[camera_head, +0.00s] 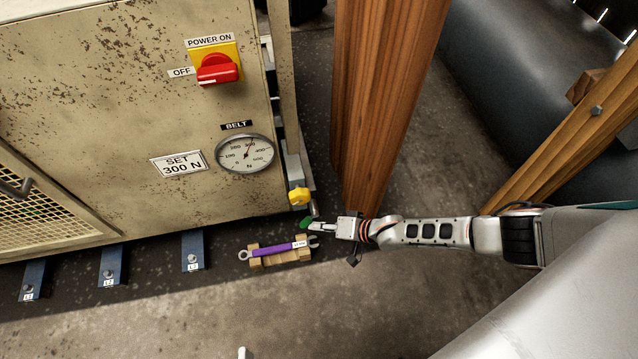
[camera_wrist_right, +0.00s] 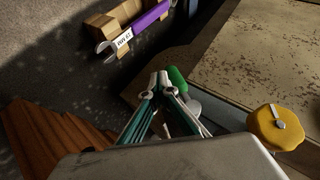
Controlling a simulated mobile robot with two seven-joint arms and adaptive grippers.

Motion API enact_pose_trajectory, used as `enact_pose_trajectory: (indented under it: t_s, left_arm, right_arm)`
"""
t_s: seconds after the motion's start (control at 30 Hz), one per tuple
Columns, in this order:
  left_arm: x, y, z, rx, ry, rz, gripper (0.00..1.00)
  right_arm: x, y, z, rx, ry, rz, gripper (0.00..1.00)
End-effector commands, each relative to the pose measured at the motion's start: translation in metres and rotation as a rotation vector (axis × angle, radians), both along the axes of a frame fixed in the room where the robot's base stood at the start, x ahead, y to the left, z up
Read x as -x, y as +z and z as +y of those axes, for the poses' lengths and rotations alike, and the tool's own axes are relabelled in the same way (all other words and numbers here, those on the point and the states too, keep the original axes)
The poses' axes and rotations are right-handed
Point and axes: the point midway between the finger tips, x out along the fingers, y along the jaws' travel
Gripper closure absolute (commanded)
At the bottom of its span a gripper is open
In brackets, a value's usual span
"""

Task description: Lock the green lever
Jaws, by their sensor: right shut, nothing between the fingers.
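The green lever (camera_head: 305,222) is low beside the right corner of the machine cabinet, below a yellow knob (camera_head: 299,196). In the right wrist view the green lever (camera_wrist_right: 177,78) is just right of my fingertips, partly hidden behind them. My right gripper (camera_head: 314,227) reaches in from the right, its fingertips at the lever. In the right wrist view the gripper (camera_wrist_right: 160,80) has its fingers shut with nothing between them. I cannot tell whether the fingers touch the lever. My left gripper does not show.
A purple wrench (camera_head: 278,249) lies on a wooden holder (camera_head: 282,263) on the floor, just below the lever. A wooden post (camera_head: 385,100) stands behind my right gripper. The cabinet (camera_head: 120,130) carries a red switch (camera_head: 218,69) and a belt gauge (camera_head: 246,154). Blue feet (camera_head: 193,250) stick out below.

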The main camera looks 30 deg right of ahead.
Motion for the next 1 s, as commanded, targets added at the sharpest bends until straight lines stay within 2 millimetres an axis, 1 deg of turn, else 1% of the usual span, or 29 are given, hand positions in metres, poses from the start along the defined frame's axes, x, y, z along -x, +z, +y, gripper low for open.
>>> enact_pose_trajectory:
  t_s: [0.07,0.5,1.0]
  left_arm:
    - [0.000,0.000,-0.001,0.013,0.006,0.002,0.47]
    - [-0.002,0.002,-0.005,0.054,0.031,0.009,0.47]
    - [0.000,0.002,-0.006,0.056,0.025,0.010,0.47]
  right_arm:
    - [0.005,-0.001,0.004,-0.003,-0.001,0.003,1.00]
    - [0.001,0.002,0.018,-0.001,0.000,0.001,1.00]
    - [0.000,0.004,0.022,0.000,0.001,0.001,1.00]
